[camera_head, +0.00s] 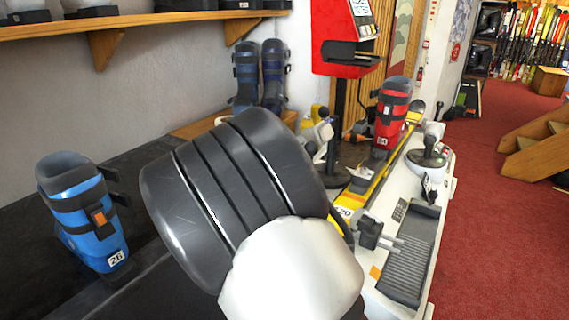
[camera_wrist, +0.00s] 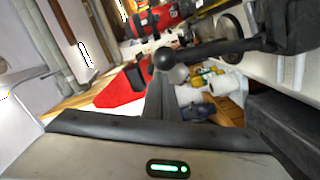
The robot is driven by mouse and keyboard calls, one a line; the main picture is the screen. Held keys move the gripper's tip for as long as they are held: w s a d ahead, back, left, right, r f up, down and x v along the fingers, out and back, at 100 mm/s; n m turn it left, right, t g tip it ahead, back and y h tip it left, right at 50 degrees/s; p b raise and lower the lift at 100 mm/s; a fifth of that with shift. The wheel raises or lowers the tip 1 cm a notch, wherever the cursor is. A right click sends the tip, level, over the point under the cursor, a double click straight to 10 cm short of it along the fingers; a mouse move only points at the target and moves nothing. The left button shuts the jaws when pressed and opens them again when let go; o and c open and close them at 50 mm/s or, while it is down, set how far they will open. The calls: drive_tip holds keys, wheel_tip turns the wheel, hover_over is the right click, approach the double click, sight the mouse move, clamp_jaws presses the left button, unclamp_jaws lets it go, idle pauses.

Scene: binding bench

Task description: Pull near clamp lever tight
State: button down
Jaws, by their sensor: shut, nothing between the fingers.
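A clamp lever (camera_wrist: 215,48) with a black ball knob (camera_wrist: 164,59) crosses the top of the wrist view, its arm running right to a dark housing. My gripper (camera_wrist: 162,82) points at the knob from below, with its fingers shut and empty. The fingertips overlap the knob in the picture; I cannot tell if they touch. In the head view my arm hides the gripper and part of the bench. A dark clamp block with metal rods (camera_head: 370,230) shows beside my arm.
A yellow ski (camera_head: 383,162) lies along the white bench (camera_head: 443,190), with a red boot (camera_head: 391,112) on it. A blue boot (camera_head: 80,210) stands on the dark counter at left. A red stand (camera_head: 342,40) rises behind. Red carpet (camera_head: 500,220) at right is clear.

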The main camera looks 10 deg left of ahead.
sight(310, 147)
drive_tip(key=shift+s+d+f+m+b, duration=0.15)
drive_tip(key=shift+d+m+b, duration=0.15)
drive_tip(key=shift+d+b, duration=0.35)
drive_tip(key=shift+s+d+r+m+b, duration=0.1)
drive_tip(key=shift+s+d+m+b, duration=0.2)
drive_tip(key=shift+b, duration=0.65)
drive_tip(key=shift+s+d+f+m+b, duration=0.1)
drive_tip(key=shift+d+m+b, duration=0.2)
drive_tip(key=shift+d+b, duration=0.4)
drive_tip(key=shift+a, duration=0.1)
